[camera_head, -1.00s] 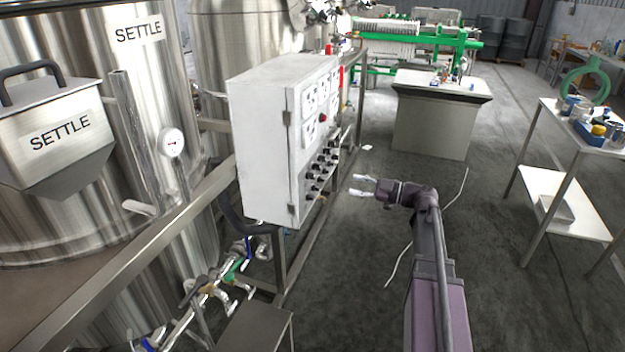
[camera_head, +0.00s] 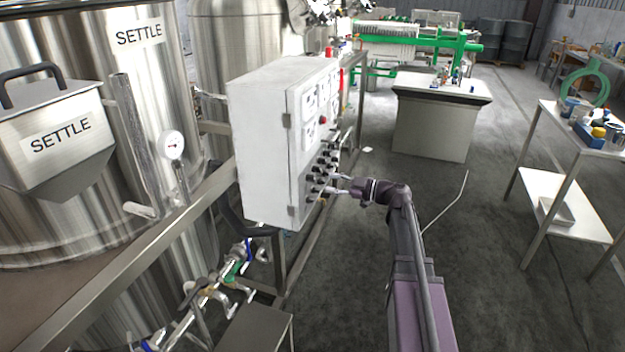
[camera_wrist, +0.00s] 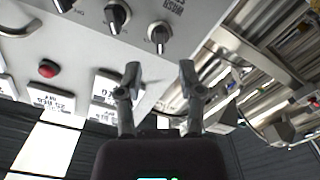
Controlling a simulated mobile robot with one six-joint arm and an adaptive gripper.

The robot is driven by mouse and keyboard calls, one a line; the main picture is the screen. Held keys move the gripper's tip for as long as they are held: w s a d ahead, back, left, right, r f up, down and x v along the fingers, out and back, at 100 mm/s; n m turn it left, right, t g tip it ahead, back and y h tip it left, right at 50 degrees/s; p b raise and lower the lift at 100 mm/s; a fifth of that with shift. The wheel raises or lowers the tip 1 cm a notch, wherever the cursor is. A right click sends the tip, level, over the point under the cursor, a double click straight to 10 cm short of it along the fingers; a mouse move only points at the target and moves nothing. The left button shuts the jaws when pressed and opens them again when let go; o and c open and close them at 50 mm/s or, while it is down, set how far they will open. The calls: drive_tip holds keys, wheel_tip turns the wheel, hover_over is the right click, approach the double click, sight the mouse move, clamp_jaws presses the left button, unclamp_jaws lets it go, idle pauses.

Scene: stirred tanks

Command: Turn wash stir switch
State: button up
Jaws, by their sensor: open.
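A white control box (camera_head: 265,150) stands at centre-left in the head view, with rows of black switches (camera_head: 327,160) low on its right-hand face. In the wrist view, a black and silver knob (camera_wrist: 160,36) sits just beyond my fingertips, beside an upside-down label (camera_wrist: 172,6) that seems to read WASH. My gripper (camera_wrist: 160,72) is open and empty, its two fingers spread to either side of the line to this knob, apparently short of it. In the head view my gripper (camera_head: 331,185) is at the lower switches, and contact cannot be told.
Another knob (camera_wrist: 116,17) is close to the left in the wrist view. A red button (camera_wrist: 48,69) and label plates (camera_wrist: 105,88) share the panel. A metal frame rail (camera_head: 165,225) runs past the box.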

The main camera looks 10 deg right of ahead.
sight(313, 181)
drive_tip(key=shift+x, duration=3.35)
clamp_jaws()
